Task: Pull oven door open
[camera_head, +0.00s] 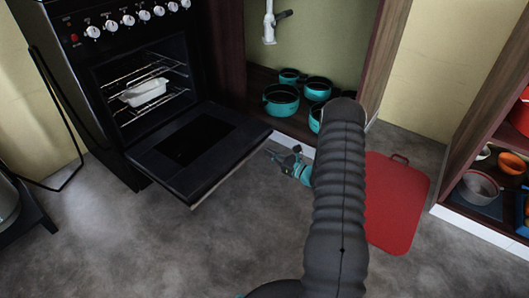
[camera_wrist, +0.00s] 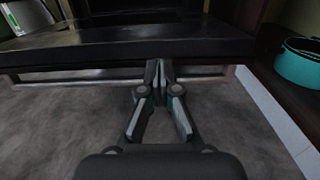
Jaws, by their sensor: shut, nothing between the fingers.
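The black oven (camera_head: 110,60) stands at the upper left in the head view. Its door (camera_head: 190,148) is folded down, about level, and a white dish (camera_head: 143,92) shows on the rack inside. A light handle bar runs along the door's outer edge. My gripper (camera_head: 272,155) is shut and empty, at the right corner of the door. In the wrist view the door (camera_wrist: 120,45) spans the top, and my gripper (camera_wrist: 158,66) has its fingertips together at the door's edge, near the handle bar (camera_wrist: 90,75). I cannot tell whether they touch it.
Teal pots (camera_head: 281,100) stand in the open cabinet behind my gripper; one also shows in the wrist view (camera_wrist: 298,66). A red board (camera_head: 395,205) lies on the floor at right. An open shelf (camera_head: 490,195) stands far right. Grey floor in front of the oven is clear.

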